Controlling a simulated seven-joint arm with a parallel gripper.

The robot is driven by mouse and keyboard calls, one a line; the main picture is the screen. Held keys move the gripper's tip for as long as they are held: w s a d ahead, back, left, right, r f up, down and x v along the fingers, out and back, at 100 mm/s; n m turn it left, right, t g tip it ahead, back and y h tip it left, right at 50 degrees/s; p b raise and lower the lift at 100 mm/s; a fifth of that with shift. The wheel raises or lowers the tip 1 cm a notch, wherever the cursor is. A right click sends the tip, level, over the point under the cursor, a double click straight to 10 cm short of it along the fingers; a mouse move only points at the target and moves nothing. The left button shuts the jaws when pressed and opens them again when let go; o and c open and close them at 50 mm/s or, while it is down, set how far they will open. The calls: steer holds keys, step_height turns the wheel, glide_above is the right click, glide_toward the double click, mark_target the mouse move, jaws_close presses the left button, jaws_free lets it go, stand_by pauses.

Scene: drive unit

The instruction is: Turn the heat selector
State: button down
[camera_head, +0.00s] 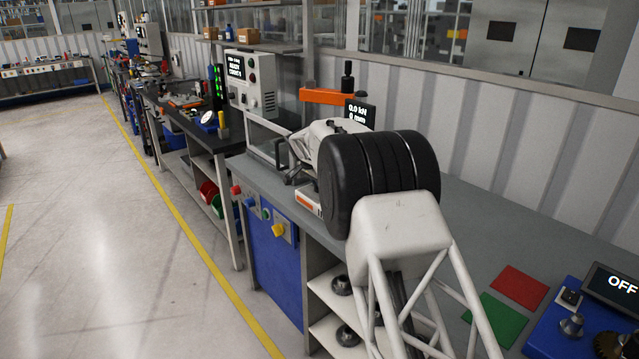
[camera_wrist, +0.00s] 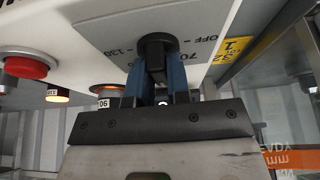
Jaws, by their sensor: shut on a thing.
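The heat selector (camera_wrist: 157,43) is a black knob on a pale panel in the wrist view. The fingers hide the knob's lower part. In the head view my own arm covers much of the bench, and I cannot clearly make out the gripper or the selector.
In the wrist view a red button (camera_wrist: 26,67) sits left of my fingers, and a button marked 90 (camera_wrist: 106,93) is close beside them. A yellow label (camera_wrist: 234,46) is at right. In the head view a grey bench (camera_head: 478,215) runs along the wall.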

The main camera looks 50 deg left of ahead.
steer(key=shift+f, duration=0.15)
steer(key=c, duration=1.1)
jaws_free()
steer(key=shift+r, duration=0.2)
steer(key=shift+v, duration=3.8)
